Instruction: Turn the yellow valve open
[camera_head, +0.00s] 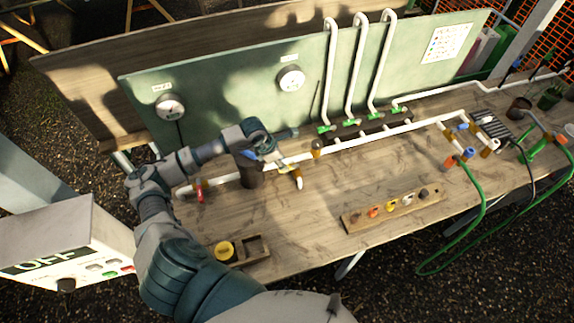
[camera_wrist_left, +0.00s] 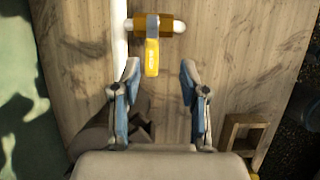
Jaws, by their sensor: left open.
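The yellow valve handle (camera_wrist_left: 152,57) shows in the left wrist view, attached to a brass valve body (camera_wrist_left: 167,27) on a white pipe. In the head view the yellow valve (camera_head: 284,168) sits on the pipe stub just beyond my left gripper (camera_head: 275,151). In the wrist view my left gripper (camera_wrist_left: 160,75) is open. Its two blue fingertips are spread on either side of the handle's free end, with clear space between. I cannot tell how far above the handle they are. My right gripper is in neither view.
A red-handled valve (camera_head: 200,195) and a dark cup (camera_head: 251,175) stand on the left of the wooden bench. A green panel (camera_head: 235,88) with gauges rises behind. A wooden tray (camera_head: 257,243) and a knob rack (camera_head: 354,222) lie at the front. Bench surface between them is clear.

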